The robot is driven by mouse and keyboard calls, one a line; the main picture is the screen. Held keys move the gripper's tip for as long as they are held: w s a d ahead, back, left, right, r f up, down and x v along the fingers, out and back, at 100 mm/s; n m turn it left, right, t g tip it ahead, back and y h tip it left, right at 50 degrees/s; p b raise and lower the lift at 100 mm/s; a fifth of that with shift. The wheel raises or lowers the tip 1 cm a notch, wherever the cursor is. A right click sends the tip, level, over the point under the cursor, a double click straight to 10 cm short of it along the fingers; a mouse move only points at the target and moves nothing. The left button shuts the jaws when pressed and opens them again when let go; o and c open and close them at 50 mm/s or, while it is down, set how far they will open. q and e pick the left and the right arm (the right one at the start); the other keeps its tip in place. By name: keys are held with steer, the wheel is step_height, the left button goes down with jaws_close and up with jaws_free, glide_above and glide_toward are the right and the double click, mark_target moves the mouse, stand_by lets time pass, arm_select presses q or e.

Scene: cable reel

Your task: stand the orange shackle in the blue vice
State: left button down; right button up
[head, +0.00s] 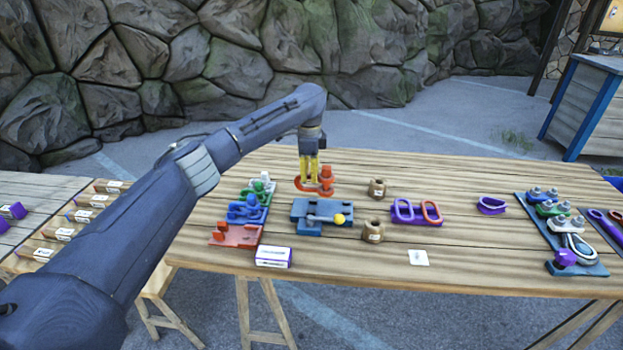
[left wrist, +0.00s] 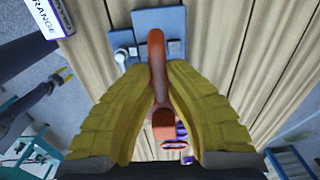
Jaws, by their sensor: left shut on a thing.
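The orange shackle (left wrist: 157,75) is between the yellow fingers of my left gripper (left wrist: 158,105) in the left wrist view. The gripper is shut on it. In the head view my left gripper (head: 314,178) points down just behind the blue vice (head: 307,211). The curved shackle (head: 302,187) shows low at its fingers, apart from the vice.
An orange upright piece (head: 326,180) stands beside my left gripper. A rack of coloured parts (head: 235,235) and a labelled box (head: 273,257) lie left. Brown blocks (head: 372,235), purple and orange links (head: 416,213) and a blue tray (head: 575,268) lie right. Front middle is mostly clear.

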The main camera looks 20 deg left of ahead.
mark_target(311, 187)
arm_select(q)
steer(key=shift+w+d, duration=0.15)
steer(key=shift+d, duration=0.05)
steer(key=shift+f, duration=2.85)
steer(key=shift+f, duration=0.45)
steer(key=c, duration=1.5)
jaws_free()
steer(key=shift+c, duration=0.2)
steer(key=shift+o, duration=0.4)
steer(key=shift+f, duration=0.2)
steer(key=shift+r, duration=0.15)
